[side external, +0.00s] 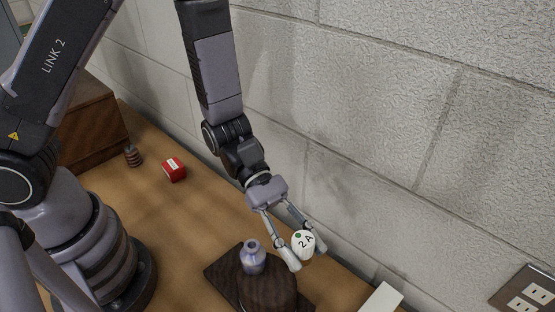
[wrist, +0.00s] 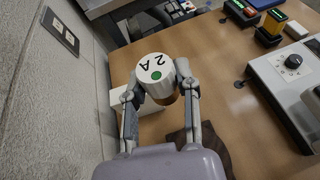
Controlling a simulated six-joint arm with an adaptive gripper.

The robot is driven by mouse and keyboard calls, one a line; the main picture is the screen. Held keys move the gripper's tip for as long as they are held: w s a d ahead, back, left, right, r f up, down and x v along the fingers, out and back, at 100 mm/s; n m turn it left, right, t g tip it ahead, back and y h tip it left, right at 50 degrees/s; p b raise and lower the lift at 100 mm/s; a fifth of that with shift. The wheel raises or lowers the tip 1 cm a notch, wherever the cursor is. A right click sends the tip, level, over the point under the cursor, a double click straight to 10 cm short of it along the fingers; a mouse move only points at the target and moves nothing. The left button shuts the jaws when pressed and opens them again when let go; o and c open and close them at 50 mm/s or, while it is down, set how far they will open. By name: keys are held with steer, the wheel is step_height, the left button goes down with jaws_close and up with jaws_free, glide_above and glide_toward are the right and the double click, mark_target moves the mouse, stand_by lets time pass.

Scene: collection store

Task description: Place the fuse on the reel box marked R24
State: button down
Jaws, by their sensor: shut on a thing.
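The fuse (side external: 303,243) is a white ridged cylinder marked "2 A" with a green dot. It also shows in the wrist view (wrist: 156,73), with a tan lower part. My gripper (side external: 293,248) is shut on it, one finger on each side, and holds it up in the air near the wall. The fingers show in the wrist view (wrist: 160,97) too. A white box (side external: 380,299) stands at the lower right edge of the side view, and a white box (wrist: 118,99) shows behind my left finger in the wrist view. I can read no R24 mark on anything.
A grey-purple vase (side external: 252,262) and a dark wooden stand (side external: 222,275) are close to my gripper. A red box (side external: 174,170) and a small ribbed object (side external: 133,156) lie further back. A wall socket (side external: 528,290) is at right. A device with a knob (wrist: 290,65) stands right.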

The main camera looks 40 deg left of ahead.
steer(key=w+d+f, duration=0.4)
steer(key=w+d, duration=0.1)
steer(key=d, duration=0.2)
glide_above(377, 309)
step_height(377, 309, down, 5)
steer(key=shift+a+f, duration=0.1)
steer(key=shift+f, duration=1.7)
steer(key=c, duration=0.8)
jaws_free()
steer(key=shift+f, duration=0.15)
